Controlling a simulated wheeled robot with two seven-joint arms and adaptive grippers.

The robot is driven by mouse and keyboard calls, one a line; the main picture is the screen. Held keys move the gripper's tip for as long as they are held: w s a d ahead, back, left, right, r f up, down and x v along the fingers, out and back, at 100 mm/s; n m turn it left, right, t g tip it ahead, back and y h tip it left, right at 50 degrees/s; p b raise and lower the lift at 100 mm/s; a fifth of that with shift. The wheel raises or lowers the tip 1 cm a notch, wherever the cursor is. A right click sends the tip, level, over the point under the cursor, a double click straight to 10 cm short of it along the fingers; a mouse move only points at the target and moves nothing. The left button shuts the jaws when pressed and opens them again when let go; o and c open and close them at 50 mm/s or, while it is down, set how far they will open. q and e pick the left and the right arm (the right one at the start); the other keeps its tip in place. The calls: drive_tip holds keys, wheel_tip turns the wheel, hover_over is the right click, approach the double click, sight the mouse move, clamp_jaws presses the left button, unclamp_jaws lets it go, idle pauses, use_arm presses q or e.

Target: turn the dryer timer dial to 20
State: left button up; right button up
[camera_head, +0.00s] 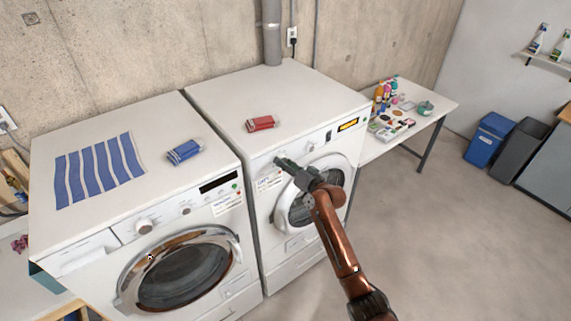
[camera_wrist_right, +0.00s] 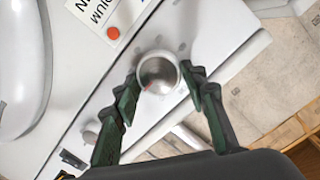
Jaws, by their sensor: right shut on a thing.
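The dryer (camera_head: 300,92) is the white machine on the right in the head view. Its timer dial (camera_wrist_right: 158,74) is a round silvery knob with a small reddish mark, seen in the wrist view. My right gripper (camera_head: 281,162) reaches the left part of the dryer's front panel and hides the dial in the head view. In the wrist view my right gripper (camera_wrist_right: 160,78) has its green-tipped fingers on either side of the dial, shut on it. I cannot read any numbers around the dial. My left gripper is not in view.
A washer (camera_head: 90,232) stands left of the dryer, with a striped cloth (camera_head: 98,170) and a blue pack (camera_head: 184,150) on top. A red pack (camera_head: 261,123) lies on the dryer. A table (camera_head: 440,99) with bottles stands to the right. The floor in front is clear.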

drive_tip(key=o, duration=1.2)
drive_tip(key=shift+c, duration=0.2)
drive_tip(key=v, duration=1.2)
drive_tip(key=shift+f, duration=0.1)
